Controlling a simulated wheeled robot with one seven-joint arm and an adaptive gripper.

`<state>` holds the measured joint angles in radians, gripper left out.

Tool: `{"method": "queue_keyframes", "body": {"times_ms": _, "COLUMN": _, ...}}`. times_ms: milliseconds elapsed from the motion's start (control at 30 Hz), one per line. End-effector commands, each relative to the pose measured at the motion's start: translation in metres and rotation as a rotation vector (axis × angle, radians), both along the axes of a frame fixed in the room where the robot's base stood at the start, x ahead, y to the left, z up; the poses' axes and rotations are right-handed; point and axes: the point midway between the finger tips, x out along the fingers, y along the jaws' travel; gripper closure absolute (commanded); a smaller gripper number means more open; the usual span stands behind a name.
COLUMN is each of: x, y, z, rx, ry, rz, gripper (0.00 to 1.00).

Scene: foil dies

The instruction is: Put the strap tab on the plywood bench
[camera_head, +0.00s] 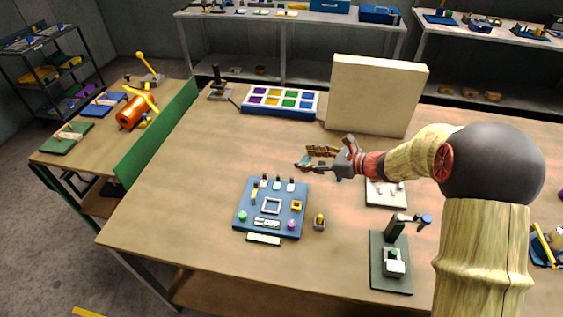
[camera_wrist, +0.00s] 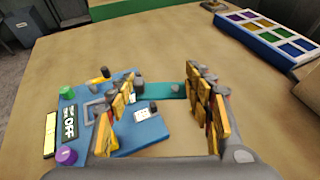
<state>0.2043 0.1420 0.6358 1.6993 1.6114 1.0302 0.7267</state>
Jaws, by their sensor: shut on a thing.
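The strap tab seems to be the flat teal strip (camera_wrist: 166,90) between my fingertips in the wrist view; a small teal bit (camera_head: 303,162) shows at the fingertips in the head view. My gripper (camera_head: 306,160) is shut on it, with the yellow-padded fingers (camera_wrist: 165,86) on either side. Part of the strip is hidden by the fingers. My gripper hangs above the plywood bench (camera_head: 200,190), behind and right of the blue board; the exact height is hard to tell.
The blue board (camera_head: 250,218) holds several small parts. A compartment tray (camera_head: 282,114) and an upright tan panel (camera_head: 375,95) stand behind. A small yellow-topped part (camera_head: 320,222) and a dark green stand (camera_head: 390,275) are at the front right. The bench's left side is clear.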

Motion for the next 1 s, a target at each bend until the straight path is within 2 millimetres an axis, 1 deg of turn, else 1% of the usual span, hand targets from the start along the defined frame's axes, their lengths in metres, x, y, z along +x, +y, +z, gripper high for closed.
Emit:
{"method": "queue_keyframes", "body": {"times_ms": 33, "x": 0.008, "y": 0.004, "z": -0.007, "rx": 0.000, "ry": 0.001, "rz": 0.002, "gripper": 0.61}}
{"method": "queue_keyframes", "body": {"times_ms": 100, "x": 0.022, "y": 0.009, "z": -0.015, "rx": 0.001, "ry": 0.000, "rz": 0.003, "gripper": 0.61}}
{"method": "queue_keyframes", "body": {"times_ms": 367, "x": 0.077, "y": 0.030, "z": -0.041, "rx": 0.000, "ry": 0.000, "rz": 0.004, "gripper": 0.61}}
{"method": "queue_keyframes", "body": {"times_ms": 400, "x": 0.082, "y": 0.031, "z": -0.050, "rx": 0.000, "ry": 0.002, "rz": 0.004, "gripper": 0.61}}
{"method": "queue_keyframes", "body": {"times_ms": 500, "x": 0.095, "y": 0.036, "z": -0.067, "rx": 0.000, "ry": 0.002, "rz": 0.003, "gripper": 0.61}}
{"method": "queue_keyframes", "body": {"times_ms": 633, "x": 0.107, "y": 0.040, "z": -0.082, "rx": 0.000, "ry": 0.001, "rz": 0.002, "gripper": 0.61}}
{"method": "queue_keyframes", "body": {"times_ms": 867, "x": 0.116, "y": 0.044, "z": -0.091, "rx": 0.000, "ry": 0.000, "rz": 0.002, "gripper": 0.61}}
{"method": "queue_keyframes", "body": {"times_ms": 967, "x": 0.122, "y": 0.046, "z": -0.102, "rx": 0.000, "ry": 0.000, "rz": 0.003, "gripper": 0.61}}
{"method": "queue_keyframes", "body": {"times_ms": 1000, "x": 0.121, "y": 0.045, "z": -0.110, "rx": 0.001, "ry": 0.001, "rz": 0.003, "gripper": 0.61}}
